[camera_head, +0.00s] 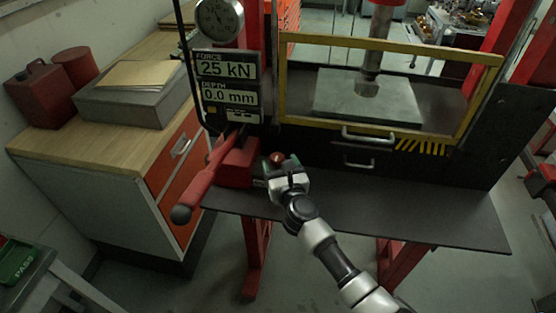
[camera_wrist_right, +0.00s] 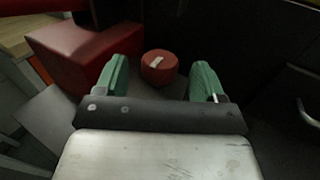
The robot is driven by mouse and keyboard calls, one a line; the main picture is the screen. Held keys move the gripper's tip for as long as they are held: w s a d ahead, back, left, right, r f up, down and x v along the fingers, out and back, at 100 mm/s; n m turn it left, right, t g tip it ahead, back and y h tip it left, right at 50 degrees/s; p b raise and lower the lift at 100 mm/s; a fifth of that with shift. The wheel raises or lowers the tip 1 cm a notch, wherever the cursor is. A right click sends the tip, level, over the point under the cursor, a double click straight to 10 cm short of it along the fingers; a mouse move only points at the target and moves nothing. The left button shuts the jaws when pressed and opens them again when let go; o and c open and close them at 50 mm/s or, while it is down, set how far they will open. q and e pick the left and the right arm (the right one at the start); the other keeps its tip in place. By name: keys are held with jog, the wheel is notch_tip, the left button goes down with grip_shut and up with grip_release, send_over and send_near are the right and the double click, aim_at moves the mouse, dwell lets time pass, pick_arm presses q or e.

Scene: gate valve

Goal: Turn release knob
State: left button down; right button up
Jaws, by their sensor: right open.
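The release knob (camera_head: 277,158) is a small round red knob low on the press front, just right of the red pump block (camera_head: 238,163). In the right wrist view the knob (camera_wrist_right: 159,66) shows a pale mark on its top and lies between and beyond my green fingertips. My right gripper (camera_head: 287,170) is at the knob, and in the wrist view the gripper (camera_wrist_right: 160,80) is open with a finger on each side. I cannot tell whether either finger touches the knob. My left gripper is not in view.
A red lever (camera_head: 207,172) sticks out left of the knob. The display (camera_head: 227,82) reads 25 kN and 0.0 mm. A yellow-framed guard (camera_head: 390,45) with a handle (camera_head: 368,137) stands right. The dark shelf (camera_head: 420,215) is clear to the right. A wooden-topped cabinet (camera_head: 90,150) stands left.

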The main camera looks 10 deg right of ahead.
jog(key=shift+w+a, duration=0.15)
jog(key=shift+w, duration=0.85)
jog(key=c, duration=0.9)
jog(key=shift+c, duration=0.2)
